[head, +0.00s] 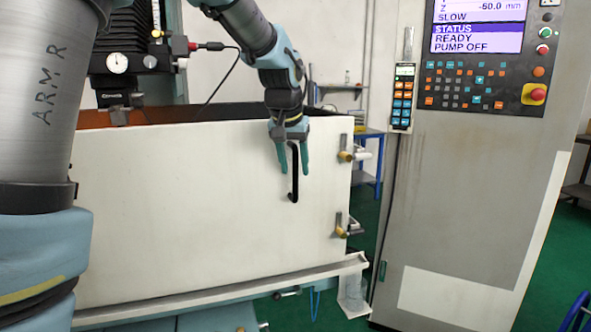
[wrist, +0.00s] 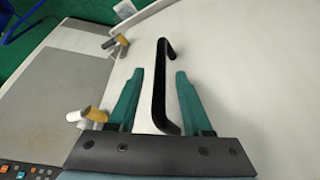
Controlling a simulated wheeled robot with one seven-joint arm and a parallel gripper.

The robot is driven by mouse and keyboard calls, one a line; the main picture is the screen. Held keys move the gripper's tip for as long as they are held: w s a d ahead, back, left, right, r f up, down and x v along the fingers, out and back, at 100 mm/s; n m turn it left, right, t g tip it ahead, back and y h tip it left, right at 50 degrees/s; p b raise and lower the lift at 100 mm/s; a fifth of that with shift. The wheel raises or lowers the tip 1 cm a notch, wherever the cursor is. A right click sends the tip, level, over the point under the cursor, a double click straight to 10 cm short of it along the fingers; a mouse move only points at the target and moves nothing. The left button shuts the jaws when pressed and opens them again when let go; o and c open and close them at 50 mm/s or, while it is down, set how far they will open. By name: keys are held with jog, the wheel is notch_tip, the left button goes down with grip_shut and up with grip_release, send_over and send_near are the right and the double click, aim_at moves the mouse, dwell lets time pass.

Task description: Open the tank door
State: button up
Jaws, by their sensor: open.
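The tank door (head: 200,200) is a broad white panel, upright and looking shut. Its black bar handle (head: 295,180) stands vertical near the right side. My gripper (head: 293,172) is open, fingers pointing down at the handle's upper part. In the wrist view my gripper (wrist: 156,72) has one teal finger on each side of the handle (wrist: 160,85), with gaps showing; I cannot tell how deep the fingers reach. Two brass-coloured latches, an upper (head: 346,156) and a lower (head: 342,231), sit at the door's right edge; they also show in the wrist view (wrist: 95,114).
A grey control cabinet (head: 470,190) with a screen and buttons stands to the right, with a pendant (head: 402,97) on its side. A pale ledge (head: 230,287) runs below the door. A black machine head (head: 125,60) is above the tank. Green floor is free between.

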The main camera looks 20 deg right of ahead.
jog(key=shift+x, duration=1.35)
jog(key=shift+c, duration=0.3)
grip_shut()
